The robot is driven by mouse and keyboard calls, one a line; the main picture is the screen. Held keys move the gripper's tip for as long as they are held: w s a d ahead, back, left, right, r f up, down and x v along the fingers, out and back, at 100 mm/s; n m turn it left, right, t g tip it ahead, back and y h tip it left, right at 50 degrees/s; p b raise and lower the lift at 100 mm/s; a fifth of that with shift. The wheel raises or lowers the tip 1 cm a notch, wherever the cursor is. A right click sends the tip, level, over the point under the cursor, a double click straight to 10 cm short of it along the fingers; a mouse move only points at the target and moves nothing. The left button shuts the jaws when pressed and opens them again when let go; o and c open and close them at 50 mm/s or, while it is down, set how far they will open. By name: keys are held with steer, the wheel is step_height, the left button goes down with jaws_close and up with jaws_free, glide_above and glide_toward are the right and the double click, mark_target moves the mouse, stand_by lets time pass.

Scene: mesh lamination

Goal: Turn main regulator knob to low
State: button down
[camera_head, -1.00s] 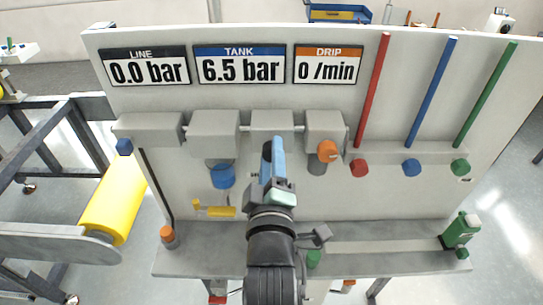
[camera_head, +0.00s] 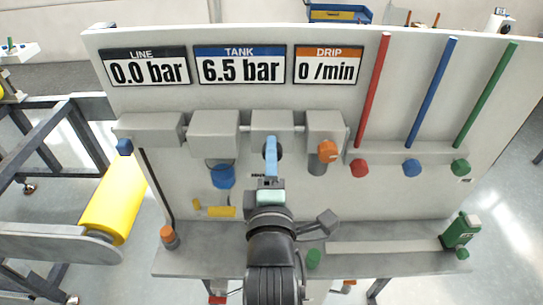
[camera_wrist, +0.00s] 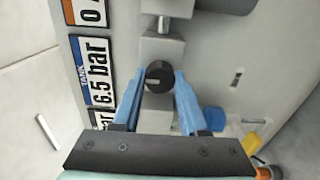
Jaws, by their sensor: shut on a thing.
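The main regulator knob (camera_wrist: 159,74) is a round black knob with a pale pointer mark, seen in the wrist view below a grey block on the panel. My gripper (camera_wrist: 160,76) has its two blue fingers on opposite sides of the knob and is shut on it. In the head view my gripper (camera_head: 271,149) reaches up to the panel under the grey block (camera_head: 272,121), and its fingers hide most of the knob. The small label beside it is too small to read.
The panel displays read LINE 0.0 bar (camera_head: 149,69), TANK 6.5 bar (camera_head: 240,66) and DRIP 0 /min (camera_head: 327,65). A blue cap (camera_head: 223,176) and yellow handle (camera_head: 219,211) sit left of my gripper, an orange knob (camera_head: 328,151) to the right.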

steer(key=shift+c, duration=2.2)
jaws_free()
steer(key=s+b, duration=0.3)
steer(key=s, duration=1)
steer(key=w+r+m+t, duration=0.35)
steer(key=r+m, duration=0.45)
steer(key=r, duration=0.9)
steer(key=s+r+m+t, duration=0.2)
steer(key=r+m, duration=0.3)
steer(key=r, duration=0.4)
steer(key=s+r+m+t, duration=0.3)
steer(key=r+m+t, duration=0.1)
steer(key=r, duration=0.6)
steer(key=shift+r+m, duration=0.25)
steer(key=shift+m, duration=0.35)
